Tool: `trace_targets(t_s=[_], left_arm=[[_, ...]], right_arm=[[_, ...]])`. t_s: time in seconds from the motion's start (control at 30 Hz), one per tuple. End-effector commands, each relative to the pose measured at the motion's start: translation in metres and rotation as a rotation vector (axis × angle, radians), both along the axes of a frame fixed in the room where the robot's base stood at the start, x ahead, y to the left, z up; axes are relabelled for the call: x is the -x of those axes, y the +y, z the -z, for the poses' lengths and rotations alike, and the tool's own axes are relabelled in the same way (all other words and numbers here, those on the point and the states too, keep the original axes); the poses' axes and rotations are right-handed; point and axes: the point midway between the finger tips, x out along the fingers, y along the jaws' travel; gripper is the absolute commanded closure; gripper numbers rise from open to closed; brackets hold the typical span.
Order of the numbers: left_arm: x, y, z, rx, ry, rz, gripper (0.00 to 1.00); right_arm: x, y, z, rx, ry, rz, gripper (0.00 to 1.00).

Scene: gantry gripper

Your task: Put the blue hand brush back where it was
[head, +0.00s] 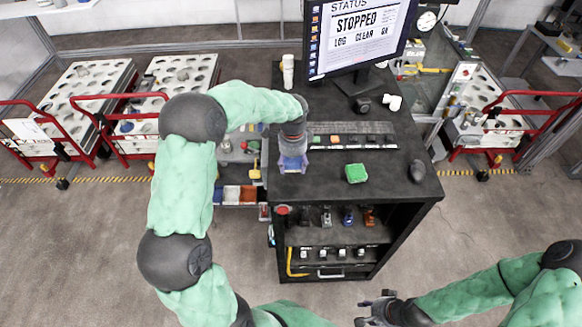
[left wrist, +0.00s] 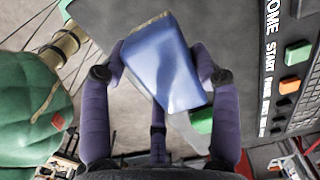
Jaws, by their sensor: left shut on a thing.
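My left gripper (head: 292,160) is over the left edge of the black workstation top (head: 320,184). It is shut on a blue thing, which I take to be the blue hand brush (left wrist: 165,62). In the left wrist view the brush is a smooth blue block, tilted between the purple fingers of my left gripper (left wrist: 160,75). Its far side and bristles are not clear. In the head view the gripper mostly hides it. My right gripper (head: 374,309) is low at the bottom of the head view, apart from the workstation, with its fingers spread and nothing between them.
A button panel (head: 350,140) runs along the top behind my left gripper. A green block (head: 356,173) and a dark mouse-like thing (head: 417,171) lie to the right. A monitor (head: 358,36) stands behind. Small bins (head: 240,195) are at the left.

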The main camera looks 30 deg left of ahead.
Motion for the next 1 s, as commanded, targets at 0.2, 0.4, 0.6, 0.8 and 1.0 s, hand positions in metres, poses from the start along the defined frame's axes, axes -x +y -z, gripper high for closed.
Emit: trace_targets(t_s=[0.2,0.4,0.6,0.8,1.0], left_arm=[[-0.005,0.007,0.010,0.000,0.001,0.000,0.64],[-0.008,0.012,0.033,0.001,0.005,0.001,0.64],[-0.009,0.012,0.048,-0.001,-0.001,0.000,0.64],[-0.009,0.012,0.049,0.000,0.000,0.000,0.64],[-0.009,0.012,0.052,0.000,0.000,0.000,0.21]], right_arm=[[0.000,0.000,-0.003,0.000,0.000,0.000,0.60],[0.000,0.000,-0.007,0.000,0.000,0.000,0.60],[0.000,0.000,-0.008,0.000,0.000,0.000,0.60],[0.000,0.000,-0.007,0.000,0.000,0.000,0.60],[0.000,0.000,-0.005,0.000,0.000,0.000,0.60]])
